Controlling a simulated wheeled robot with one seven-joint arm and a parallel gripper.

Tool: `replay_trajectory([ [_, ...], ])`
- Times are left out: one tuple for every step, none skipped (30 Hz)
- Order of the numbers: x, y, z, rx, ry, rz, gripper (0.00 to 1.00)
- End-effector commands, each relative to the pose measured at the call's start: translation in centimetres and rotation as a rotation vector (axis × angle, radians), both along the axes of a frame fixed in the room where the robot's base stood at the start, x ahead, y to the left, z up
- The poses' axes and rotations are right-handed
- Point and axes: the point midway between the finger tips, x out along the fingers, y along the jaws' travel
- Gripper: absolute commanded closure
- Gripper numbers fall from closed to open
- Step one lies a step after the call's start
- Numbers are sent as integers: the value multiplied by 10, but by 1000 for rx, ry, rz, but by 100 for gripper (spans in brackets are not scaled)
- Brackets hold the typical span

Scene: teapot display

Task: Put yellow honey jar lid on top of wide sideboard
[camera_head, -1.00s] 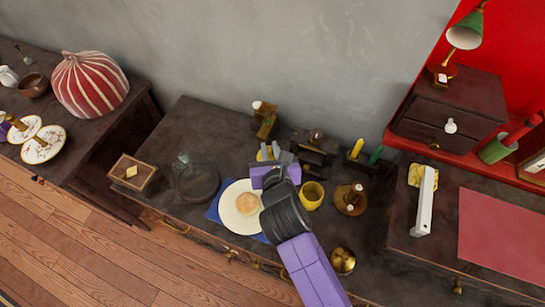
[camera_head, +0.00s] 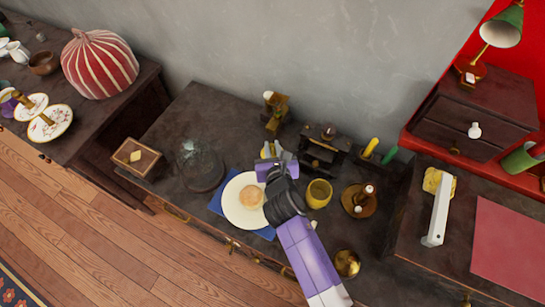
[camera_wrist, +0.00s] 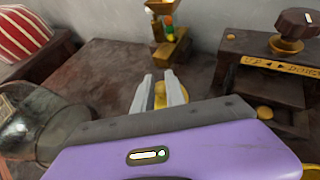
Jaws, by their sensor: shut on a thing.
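The yellow honey jar lid (camera_wrist: 160,96) is between the two pale fingers of my gripper (camera_wrist: 161,82) in the wrist view. In the head view a bit of the lid (camera_head: 267,151) shows at the fingertips of my gripper (camera_head: 273,150). My gripper is shut on it, over the dark sideboard (camera_head: 232,122) in the middle, behind the white plate. Whether the lid touches the top cannot be told. A yellow jar (camera_head: 318,194) stands open on the sideboard, just right of my gripper.
A plate (camera_head: 236,212) with a round bun, a glass dome (camera_head: 200,165) and a small wooden box (camera_head: 136,158) stand to the left. A dark stand (camera_head: 325,150) and a brass grinder (camera_head: 276,112) are close behind. Some bare top lies between dome and grinder.

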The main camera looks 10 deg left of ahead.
Motion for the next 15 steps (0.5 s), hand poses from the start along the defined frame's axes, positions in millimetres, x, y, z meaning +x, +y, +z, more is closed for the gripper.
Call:
replay_trajectory([
  [1, 0, -6, -1, -1, 0, 100],
  [1, 0, -8, 0, -1, 0, 100],
  [1, 0, -9, 1, -1, -1, 100],
  [1, 0, -11, 1, -1, -1, 100],
  [1, 0, -13, 0, -1, -1, 100],
  [0, 0, -19, -1, 0, 0, 100],
  [0, 0, -24, -1, 0, 0, 100],
  [0, 0, -29, 0, 1, 1, 100],
  [0, 0, -36, -2, 0, 1, 100],
  [0, 0, -40, -1, 1, 0, 100],
  [0, 1, -44, 0, 0, 0, 100],
  [1, 1, -47, -1, -1, 0, 100],
  [1, 0, -49, 0, -1, 0, 100],
  [1, 0, -51, 1, -1, 0, 100],
  [1, 0, -52, 1, -1, 0, 100],
])
